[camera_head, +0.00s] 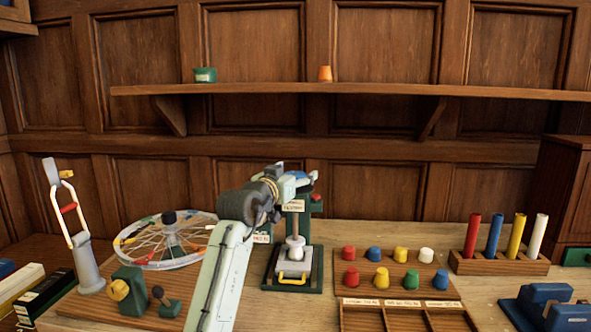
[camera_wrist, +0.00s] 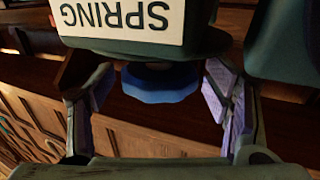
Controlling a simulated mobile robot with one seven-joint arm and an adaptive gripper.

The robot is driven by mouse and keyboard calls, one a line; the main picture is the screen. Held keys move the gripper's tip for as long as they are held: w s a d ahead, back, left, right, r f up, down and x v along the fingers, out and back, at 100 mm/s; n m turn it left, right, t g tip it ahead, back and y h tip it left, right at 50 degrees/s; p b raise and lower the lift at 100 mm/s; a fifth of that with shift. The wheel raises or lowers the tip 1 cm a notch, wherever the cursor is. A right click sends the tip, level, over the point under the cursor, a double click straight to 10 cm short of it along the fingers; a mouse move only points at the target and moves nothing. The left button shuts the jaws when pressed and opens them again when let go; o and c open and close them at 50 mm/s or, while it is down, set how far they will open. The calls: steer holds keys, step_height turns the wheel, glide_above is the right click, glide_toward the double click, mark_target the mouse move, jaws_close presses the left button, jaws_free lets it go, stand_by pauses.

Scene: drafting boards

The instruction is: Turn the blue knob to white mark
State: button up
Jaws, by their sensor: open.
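The blue knob (camera_wrist: 160,84) shows in the wrist view as a round, ridged disc under a dark green housing with a white label reading "SPRING" (camera_wrist: 122,18), upside down in the picture. My gripper (camera_wrist: 161,98) is open, with a purple-padded finger on each side of the knob. A gap shows between the knob and each finger. In the head view my gripper (camera_head: 300,180) is at the top of the green spring device (camera_head: 296,230), and my arm hides much of that area. I cannot make out a white mark in either view.
A wheel (camera_head: 170,240) lies left of my arm. Right of the device are a board with several coloured pegs (camera_head: 335,278), a rack of coloured rods (camera_head: 500,265) and a blue device (camera_head: 550,305). A wooden shelf (camera_head: 350,91) runs along the panelled wall above.

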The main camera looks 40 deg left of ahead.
steer(key=shift+w, duration=0.1)
steer(key=shift+c, duration=0.3)
steer(key=c, duration=1.1)
